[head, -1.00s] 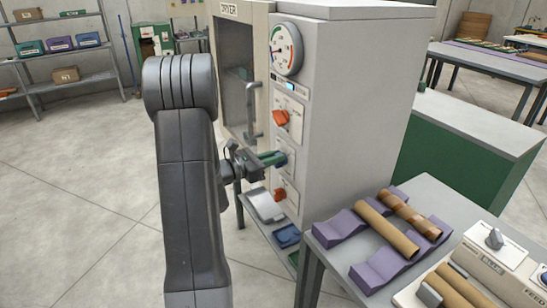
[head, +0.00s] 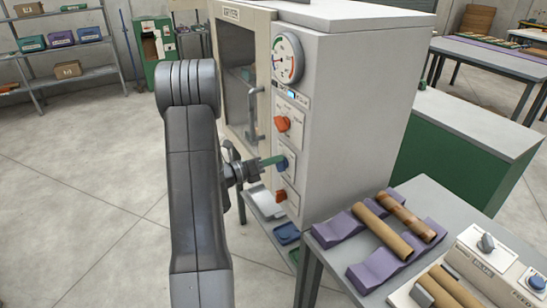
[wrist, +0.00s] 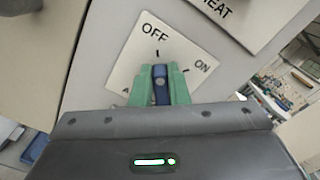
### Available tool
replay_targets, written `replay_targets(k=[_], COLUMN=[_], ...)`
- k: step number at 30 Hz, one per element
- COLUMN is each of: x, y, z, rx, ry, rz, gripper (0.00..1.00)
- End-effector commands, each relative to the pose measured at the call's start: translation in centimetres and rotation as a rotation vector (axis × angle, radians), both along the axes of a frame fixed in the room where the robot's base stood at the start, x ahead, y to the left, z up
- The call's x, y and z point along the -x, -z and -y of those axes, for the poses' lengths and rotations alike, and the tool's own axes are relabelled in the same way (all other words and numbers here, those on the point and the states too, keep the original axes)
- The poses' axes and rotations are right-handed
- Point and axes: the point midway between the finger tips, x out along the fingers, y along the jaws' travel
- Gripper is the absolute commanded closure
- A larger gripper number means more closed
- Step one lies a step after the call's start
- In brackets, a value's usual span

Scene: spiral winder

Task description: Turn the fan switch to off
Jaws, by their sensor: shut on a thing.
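The fan switch is a blue knob (wrist: 160,82) on a white plate (wrist: 125,72) marked OFF and ON, with a third mark partly hidden. In the wrist view the knob sits between the green fingers of my gripper (wrist: 161,84), which is shut on it. The knob's long side lines up with the tick under OFF. In the head view the blue knob (head: 282,163) is at the tips of my gripper (head: 273,162), on the dryer's front panel. My fingers cover the knob's sides.
An orange knob (head: 283,124) is above the blue one and another (head: 281,195) below it. The dryer door handle (head: 255,110) is close to the left. A table with purple cradles (head: 378,268) and brown tubes stands at the right.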

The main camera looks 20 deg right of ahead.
Motion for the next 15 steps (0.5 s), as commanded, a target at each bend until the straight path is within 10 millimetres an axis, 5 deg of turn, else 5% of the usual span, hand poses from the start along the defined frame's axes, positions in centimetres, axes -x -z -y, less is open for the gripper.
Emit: replay_targets(k=[15], x=[-0.13], y=[0.08], z=[-0.04], rx=[0.005], ry=[-0.001], rz=[-0.060], gripper=[1.00])
